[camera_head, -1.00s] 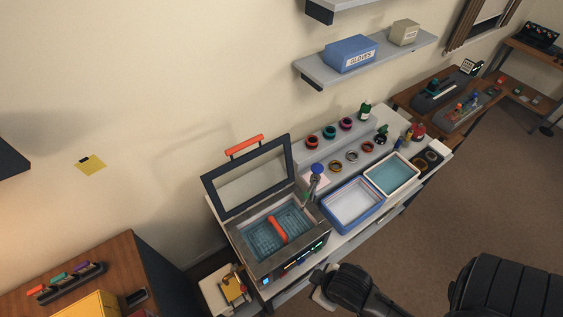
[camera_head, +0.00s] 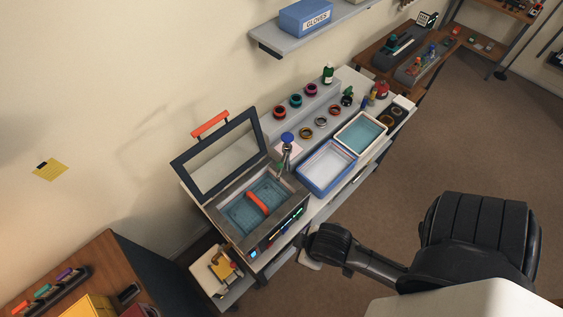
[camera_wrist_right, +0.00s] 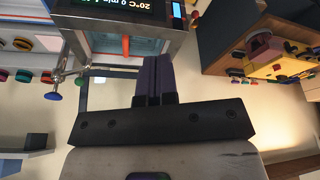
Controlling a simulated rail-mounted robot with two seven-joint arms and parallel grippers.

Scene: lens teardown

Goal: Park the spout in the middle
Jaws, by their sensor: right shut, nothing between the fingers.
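The spout (camera_head: 286,154) is a thin silver tap with a blue knob on top. It stands between the open cleaning tank (camera_head: 233,235) and the blue-rimmed tray (camera_head: 327,190). Its exact swing angle is hard to tell. In the right wrist view the spout (camera_wrist_right: 58,76) and its blue knob (camera_wrist_right: 53,96) show upside down, left of the fingers and apart from them. My right gripper (camera_wrist_right: 156,58) is shut and empty, below the tank's front in that picture. In the head view my right arm reaches in from the right, and its fingers are hidden. My left gripper is out of view.
The tank's glass lid (camera_head: 220,160) stands open behind it, and an orange handle (camera_head: 257,201) lies across the tank. A cream tray (camera_head: 384,150) of bluish liquid stands right of the blue-rimmed one. Several coloured rings sit behind. Open floor lies in front of the bench.

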